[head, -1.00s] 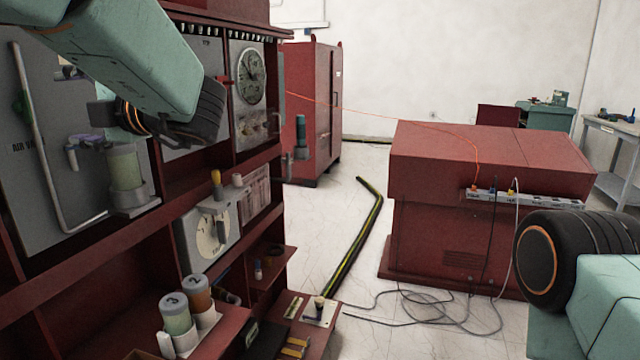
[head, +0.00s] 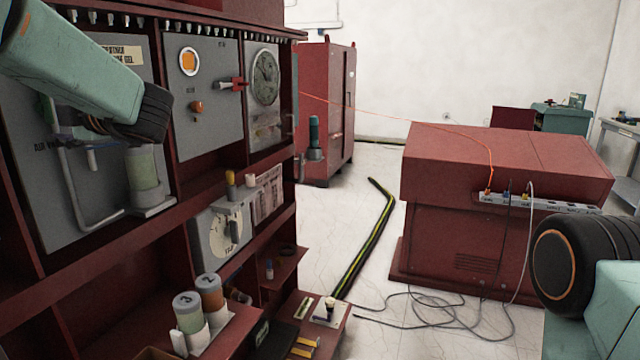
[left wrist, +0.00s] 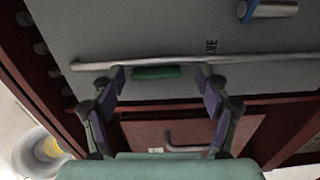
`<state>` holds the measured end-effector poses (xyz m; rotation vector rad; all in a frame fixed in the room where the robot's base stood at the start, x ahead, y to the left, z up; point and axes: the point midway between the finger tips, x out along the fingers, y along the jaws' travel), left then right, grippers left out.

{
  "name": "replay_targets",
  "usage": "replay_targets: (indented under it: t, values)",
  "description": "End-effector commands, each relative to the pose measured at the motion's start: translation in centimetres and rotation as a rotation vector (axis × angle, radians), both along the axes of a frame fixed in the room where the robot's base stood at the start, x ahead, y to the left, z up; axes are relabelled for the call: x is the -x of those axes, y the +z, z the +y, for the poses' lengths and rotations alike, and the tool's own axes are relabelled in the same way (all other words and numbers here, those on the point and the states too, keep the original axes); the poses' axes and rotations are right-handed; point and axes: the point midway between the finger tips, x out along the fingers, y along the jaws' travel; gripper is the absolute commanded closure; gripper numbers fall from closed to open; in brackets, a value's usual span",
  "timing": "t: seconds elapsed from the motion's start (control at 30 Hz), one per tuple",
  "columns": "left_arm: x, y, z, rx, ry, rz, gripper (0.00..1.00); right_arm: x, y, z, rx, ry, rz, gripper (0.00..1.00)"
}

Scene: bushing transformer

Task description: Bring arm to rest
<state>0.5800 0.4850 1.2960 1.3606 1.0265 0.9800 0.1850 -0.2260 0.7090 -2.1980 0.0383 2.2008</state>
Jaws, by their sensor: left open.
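My left arm comes in from the upper left in the head view, in front of the red rack (head: 110,240). My left gripper, mostly hidden by its own arm there, shows best in the left wrist view (left wrist: 162,82). Its two fingers are spread and hold nothing. Beyond the fingertips are a grey pipe (left wrist: 240,60) and a green handle (left wrist: 156,73) on a grey panel (left wrist: 150,25); I cannot tell whether the fingers touch them. My right arm shows only as a link and black joint at the lower right; its gripper is out of view.
A panel with an orange lamp (head: 189,61) and red switch (head: 233,84) is right of my left arm. Labelled cylinders (head: 188,312) stand low on the rack.

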Motion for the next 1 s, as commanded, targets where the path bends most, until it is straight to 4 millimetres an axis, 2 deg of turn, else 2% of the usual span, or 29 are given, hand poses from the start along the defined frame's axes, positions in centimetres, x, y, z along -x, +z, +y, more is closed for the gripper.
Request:
replay_targets:
  t: [0.03,0.1,1.0]
  values:
    - [0.0,0.6,0.0,-0.009,0.000,0.025,0.25,0.0,1.0,0.0,0.000,0.000,-0.001,0.65]
    - [0.0,0.6,0.0,-0.020,0.000,0.063,0.25,-0.1,1.5,0.0,0.000,0.000,-0.001,0.65]
    - [0.0,0.6,-0.1,-0.164,-0.001,0.563,0.25,0.0,8.6,0.0,0.000,0.000,-0.001,0.65]
